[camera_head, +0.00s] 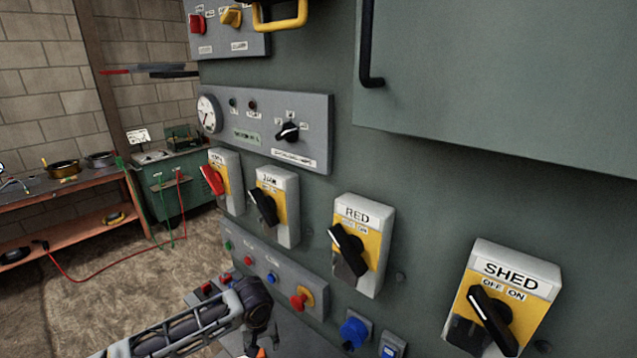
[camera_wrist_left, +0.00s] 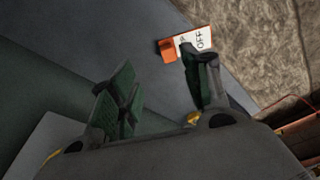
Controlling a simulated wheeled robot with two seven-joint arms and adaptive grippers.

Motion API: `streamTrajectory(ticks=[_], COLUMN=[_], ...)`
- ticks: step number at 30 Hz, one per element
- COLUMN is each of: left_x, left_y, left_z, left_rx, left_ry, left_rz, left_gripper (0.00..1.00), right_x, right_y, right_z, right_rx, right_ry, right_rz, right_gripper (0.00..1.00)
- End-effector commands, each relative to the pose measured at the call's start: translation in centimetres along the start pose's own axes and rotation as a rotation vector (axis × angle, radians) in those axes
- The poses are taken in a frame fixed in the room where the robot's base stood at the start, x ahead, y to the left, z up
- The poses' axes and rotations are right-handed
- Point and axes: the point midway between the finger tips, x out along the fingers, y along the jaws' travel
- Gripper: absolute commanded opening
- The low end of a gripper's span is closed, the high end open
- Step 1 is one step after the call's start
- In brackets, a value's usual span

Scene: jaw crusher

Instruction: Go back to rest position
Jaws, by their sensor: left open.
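My left arm comes in from the bottom left of the head view and ends low in front of the grey-green control cabinet (camera_head: 420,170); its fingers are not clear there. In the left wrist view my left gripper (camera_wrist_left: 160,88) is open, with two green-padded fingers apart and nothing between them. Beyond the fingertips are a grey-green surface and an orange and white piece lettered OFF (camera_wrist_left: 193,43). My right gripper is not in view.
The cabinet carries the RED switch (camera_head: 362,243), the SHED switch (camera_head: 503,297), a red knob on yellow (camera_head: 302,298) and a gauge panel (camera_head: 262,125). A workbench (camera_head: 60,190) and green machine (camera_head: 180,185) stand at the left. Floor between is mostly free; a red cable crosses it.

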Motion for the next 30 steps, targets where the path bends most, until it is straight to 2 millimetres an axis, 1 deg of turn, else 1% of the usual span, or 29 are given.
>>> streamTrajectory(ticks=[9,15,23,30], left_x=[-0.4,-1.1,-2.3,-3.2], left_y=[3.3,4.9,6.2,6.3], left_z=[4.4,7.0,9.6,11.3], left_rx=[0.151,0.240,0.330,0.390], left_ry=[-0.008,-0.001,0.020,0.047], left_rz=[0.094,0.158,0.231,0.280], left_gripper=[0.48,0.48,0.48,0.48], right_x=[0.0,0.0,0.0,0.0], right_y=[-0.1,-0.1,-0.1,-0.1], right_z=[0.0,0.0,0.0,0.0], right_rx=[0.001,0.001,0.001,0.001], right_ry=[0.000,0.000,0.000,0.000], right_rz=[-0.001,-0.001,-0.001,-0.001], right_gripper=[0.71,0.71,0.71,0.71])
